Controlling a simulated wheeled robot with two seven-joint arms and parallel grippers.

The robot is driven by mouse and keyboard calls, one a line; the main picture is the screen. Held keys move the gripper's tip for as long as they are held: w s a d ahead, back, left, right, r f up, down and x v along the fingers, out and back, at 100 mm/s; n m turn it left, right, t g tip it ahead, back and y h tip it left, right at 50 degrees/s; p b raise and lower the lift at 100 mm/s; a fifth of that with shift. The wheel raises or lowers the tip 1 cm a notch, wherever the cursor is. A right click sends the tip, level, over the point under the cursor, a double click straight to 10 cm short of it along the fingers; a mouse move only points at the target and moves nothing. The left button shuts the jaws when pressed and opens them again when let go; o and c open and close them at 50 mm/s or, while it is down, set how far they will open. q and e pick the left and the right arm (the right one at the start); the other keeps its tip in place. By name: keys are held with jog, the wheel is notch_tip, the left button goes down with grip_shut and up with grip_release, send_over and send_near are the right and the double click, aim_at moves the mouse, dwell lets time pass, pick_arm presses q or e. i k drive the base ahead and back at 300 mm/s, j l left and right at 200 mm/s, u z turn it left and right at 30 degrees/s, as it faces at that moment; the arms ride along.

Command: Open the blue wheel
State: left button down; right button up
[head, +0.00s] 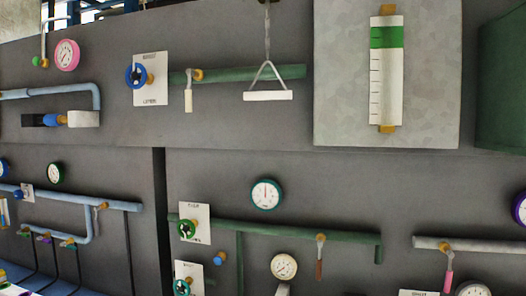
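A blue wheel (135,76) with a dark centre is mounted in front of a white label plate (153,95) on the upper grey panel, left of the middle. An orange-yellow fitting (150,79) sits just right of it, at the plate. The small print on the plate is too blurred to read. Neither of my grippers shows in the head view, so nothing is seen touching the wheel.
A level gauge (386,75) is at upper right. Green wheels (187,229), a teal-rimmed dial (266,194) and more pipes (300,233) cover the lower panel.

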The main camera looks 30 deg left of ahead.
aim_at(135, 76)
jog(key=u, duration=1.7)
